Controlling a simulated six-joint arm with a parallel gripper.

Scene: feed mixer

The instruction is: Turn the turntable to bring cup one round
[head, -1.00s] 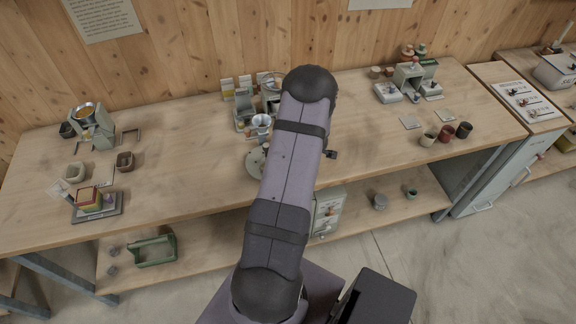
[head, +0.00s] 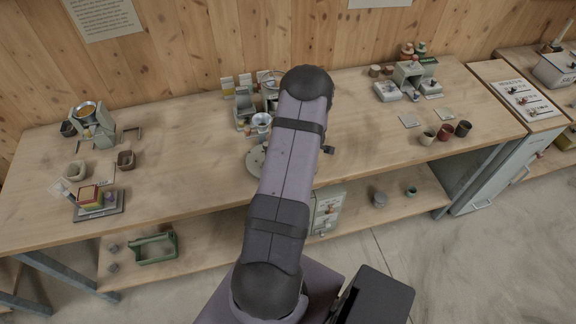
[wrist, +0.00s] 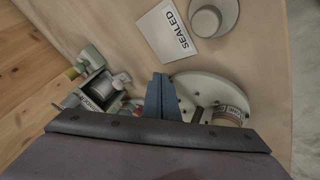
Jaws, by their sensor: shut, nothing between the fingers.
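The turntable (wrist: 205,83) is a pale grey disc with small dark pegs or holes, on the bench in the wrist view. In the head view only its left edge (head: 254,159) shows beside my arm. A cup-like round vessel with a reddish band (wrist: 232,114) sits on the turntable, partly hidden by my gripper body; I cannot read a number on it. My gripper (wrist: 161,92) is shut and empty, its dark blue fingers at the disc's left edge. I cannot tell whether they touch it. In the head view my arm hides the gripper.
A card reading SEALED (wrist: 167,32) lies beside a grey round pot (wrist: 207,20). A grey labelled box (wrist: 100,88) stands left of my fingers. In the head view, a hopper (head: 92,122) stands at left and several cups (head: 445,132) at right.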

